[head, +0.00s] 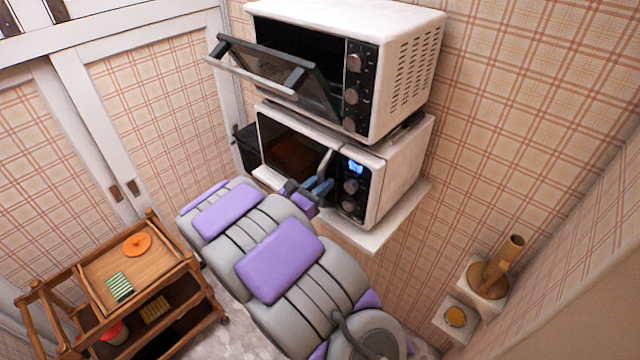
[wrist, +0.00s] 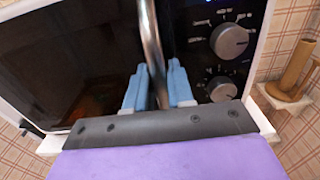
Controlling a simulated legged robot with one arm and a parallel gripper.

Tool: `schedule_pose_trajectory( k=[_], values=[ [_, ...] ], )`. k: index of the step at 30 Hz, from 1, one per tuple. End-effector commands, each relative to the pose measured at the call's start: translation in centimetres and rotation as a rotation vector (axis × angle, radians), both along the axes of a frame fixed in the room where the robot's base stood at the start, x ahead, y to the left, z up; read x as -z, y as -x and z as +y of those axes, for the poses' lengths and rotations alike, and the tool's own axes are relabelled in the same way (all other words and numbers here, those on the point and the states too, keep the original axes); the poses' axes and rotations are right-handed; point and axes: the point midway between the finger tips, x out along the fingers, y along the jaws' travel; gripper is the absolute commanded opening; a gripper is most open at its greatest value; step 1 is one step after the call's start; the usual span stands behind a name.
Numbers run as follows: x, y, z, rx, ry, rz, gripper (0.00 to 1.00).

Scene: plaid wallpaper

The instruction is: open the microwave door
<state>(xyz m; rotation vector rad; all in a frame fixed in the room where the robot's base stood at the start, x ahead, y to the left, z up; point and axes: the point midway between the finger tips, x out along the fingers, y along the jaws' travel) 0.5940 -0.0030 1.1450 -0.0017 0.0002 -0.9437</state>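The microwave (head: 398,185) is the lower of two stacked appliances. Its dark glass door (head: 290,152) looks shut against the body. A metal bar handle (head: 325,166) runs along the door's right edge, next to the control panel; it also shows in the wrist view (wrist: 151,38). My gripper (head: 318,187) is at the handle's lower part. In the wrist view my gripper's blue fingers (wrist: 159,88) stand on either side of the handle, very close to it. Whether both fingers press on it is not clear.
A toaster oven (head: 412,62) sits on top of the microwave, its door (head: 275,72) tilted open above my arm. A wooden cart (head: 125,275) stands at the lower left. A wall holder with a wooden cylinder (head: 503,262) is at the right. A white shelf (head: 375,236) supports the microwave.

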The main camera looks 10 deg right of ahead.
Motion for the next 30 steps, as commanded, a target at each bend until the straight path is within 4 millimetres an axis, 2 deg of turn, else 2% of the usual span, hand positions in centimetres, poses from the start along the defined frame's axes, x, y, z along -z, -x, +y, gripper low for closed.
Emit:
schedule_pose_trajectory(
  k=[1,6,20,30],
  values=[
    [0.0,0.0,0.0,-0.001,0.0,0.0,0.15],
    [0.0,-0.1,0.1,-0.002,0.0,0.0,0.0],
    [-0.1,-0.2,0.2,-0.002,0.002,-0.001,0.0],
    [-0.2,0.7,1.6,0.048,0.0,0.0,0.0]
  ],
)
